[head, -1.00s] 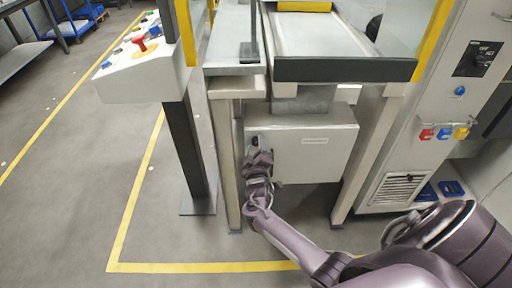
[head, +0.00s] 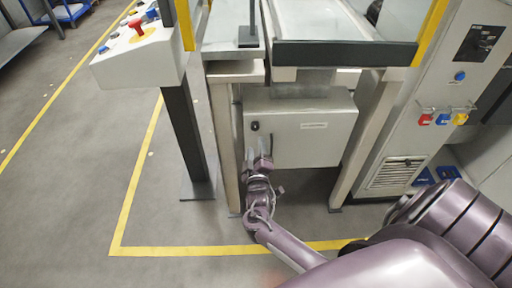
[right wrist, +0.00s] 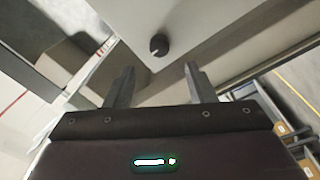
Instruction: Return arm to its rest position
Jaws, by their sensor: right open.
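My right arm reaches in from the lower right of the head view. Its gripper (head: 259,150) is in front of the lower left part of a grey cabinet (head: 315,140) under the conveyor. In the right wrist view the two fingers of the right gripper (right wrist: 156,88) stand apart with nothing between them. A round black knob (right wrist: 159,44) on the cabinet face lies beyond the fingertips, apart from them. The knob also shows in the head view (head: 255,126), just above the gripper. My left gripper is not in view.
A conveyor (head: 330,54) is above the cabinet, with metal legs (head: 228,150) on both sides. A control panel with a red button (head: 137,27) stands on a dark post at left. Padlocks (head: 443,119) hang on the right-hand cabinet.

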